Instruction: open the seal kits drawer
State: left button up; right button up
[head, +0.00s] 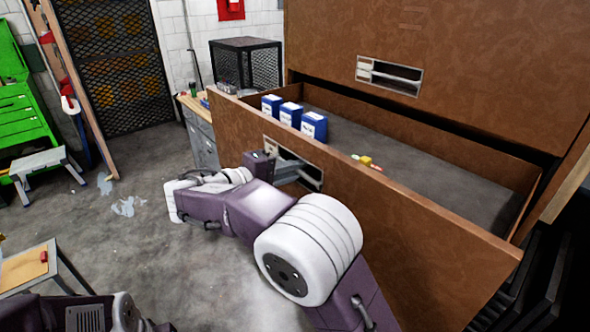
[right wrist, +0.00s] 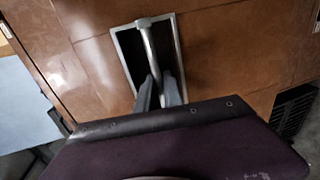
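A large brown drawer (head: 400,205) stands pulled out from its brown cabinet (head: 460,65), with its inside in view. Three blue and white boxes (head: 290,114) stand at its left end, and small yellow, red and green pieces (head: 366,161) lie near its front wall. My right gripper (head: 300,172) is at the recessed metal handle (head: 272,146) on the drawer front. In the right wrist view the fingers (right wrist: 158,92) lie on either side of the handle's bar (right wrist: 148,45) and look closed on it. My left gripper is out of view.
A closed upper drawer has its own metal handle (head: 390,76). A workbench with grey drawers (head: 203,142) and a black mesh cage (head: 247,65) stand behind. A small stool (head: 40,163) and a wooden-topped table (head: 30,268) are at left. The floor between is clear.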

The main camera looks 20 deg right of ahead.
jog(key=shift+w+d, duration=0.1)
jog(key=shift+d, duration=0.05)
jog(key=v, duration=0.9)
